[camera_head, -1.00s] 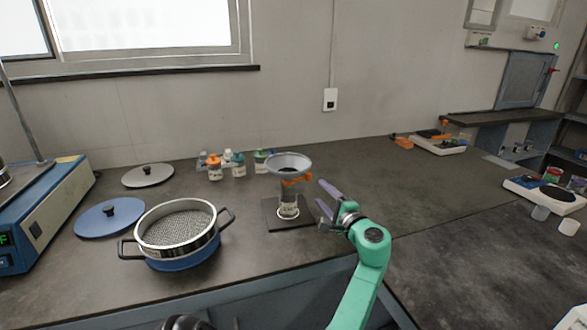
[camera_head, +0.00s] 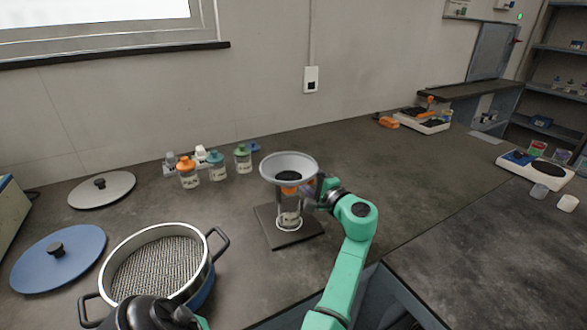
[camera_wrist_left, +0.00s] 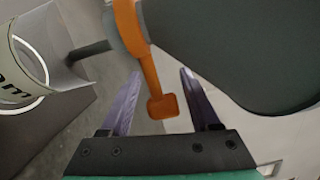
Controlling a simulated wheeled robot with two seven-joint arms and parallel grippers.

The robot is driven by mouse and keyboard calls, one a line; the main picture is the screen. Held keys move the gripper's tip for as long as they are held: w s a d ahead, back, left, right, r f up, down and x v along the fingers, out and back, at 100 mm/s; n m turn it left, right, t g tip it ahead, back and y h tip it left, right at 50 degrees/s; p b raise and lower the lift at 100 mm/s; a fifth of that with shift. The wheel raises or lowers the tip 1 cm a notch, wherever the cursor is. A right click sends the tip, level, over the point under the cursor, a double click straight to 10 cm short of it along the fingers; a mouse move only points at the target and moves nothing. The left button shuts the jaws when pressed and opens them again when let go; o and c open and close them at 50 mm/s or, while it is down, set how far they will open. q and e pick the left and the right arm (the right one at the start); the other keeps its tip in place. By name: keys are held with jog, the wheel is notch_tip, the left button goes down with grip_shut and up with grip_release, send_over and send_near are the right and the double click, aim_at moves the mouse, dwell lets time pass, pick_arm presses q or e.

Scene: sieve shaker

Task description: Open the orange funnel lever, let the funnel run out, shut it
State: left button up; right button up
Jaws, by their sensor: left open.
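The grey funnel (camera_head: 289,163) stands over a labelled clear jar (camera_head: 290,217) on a dark square base (camera_head: 268,222). Something dark shows inside the funnel's bowl. The orange lever (camera_wrist_left: 162,104) appears in the left wrist view as a strip with a square paddle end, hanging between my two fingers. My left gripper (camera_wrist_left: 159,74) is open, one purple finger on each side of the paddle, with gaps visible. In the head view my left gripper (camera_head: 311,190) is close at the funnel's right side, partly hiding the lever. My right gripper is not in view.
A sieve pan (camera_head: 160,265) stands left of the funnel, with a blue lid (camera_head: 58,257) and a grey lid (camera_head: 102,190) beyond. Several small bottles (camera_head: 216,165) stand behind. Two scales (camera_head: 425,122) (camera_head: 538,168) are far right.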

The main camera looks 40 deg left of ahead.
pick_arm(q)
jog(key=shift+d+r, duration=0.2)
jog(key=shift+d, duration=0.2)
grip_shut()
jog(key=shift+a, duration=0.1)
dwell(0.9)
